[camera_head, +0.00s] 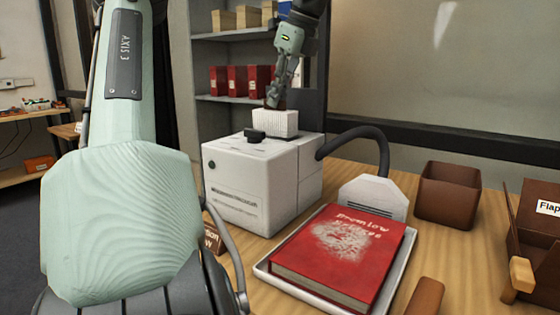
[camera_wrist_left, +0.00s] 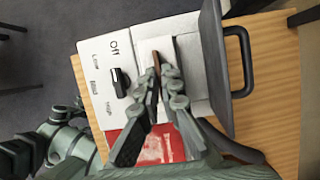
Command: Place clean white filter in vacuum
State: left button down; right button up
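The white vacuum box (camera_head: 245,185) stands on the table, with a black dial (camera_wrist_left: 119,83) on its top marked Off, Low and High. The white pleated filter (camera_head: 283,124) is over the rear part of the vacuum's top, upright in the head view. My left gripper (camera_head: 273,98) is above it, with its fingertips close together on a small brown piece at the filter's top. The wrist view shows this brown piece (camera_wrist_left: 156,62) between the fingertips. How deep the filter sits is hidden. A dark panel with a handle (camera_wrist_left: 215,60) stands beside the filter. My right gripper cannot be made out.
A black hose (camera_head: 360,135) curves from the vacuum to a white nozzle (camera_head: 372,193). A red book (camera_head: 340,255) lies in a white tray (camera_head: 262,268). A brown open box (camera_head: 448,195) stands to the right. Shelves (camera_head: 225,100) with red volumes are behind.

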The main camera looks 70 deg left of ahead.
aim_at(278, 133)
pick_arm(q)
notch_tip(278, 133, down, 5)
jog(key=shift+r, duration=0.2)
jog(key=shift+f, duration=2.05)
pick_arm(e)
jog(key=shift+v, duration=0.8)
jog(key=shift+d, duration=0.1)
pick_arm(q)
jog(key=c, duration=2)
grip_release()
pick_arm(e)
jog(key=shift+r, duration=0.15)
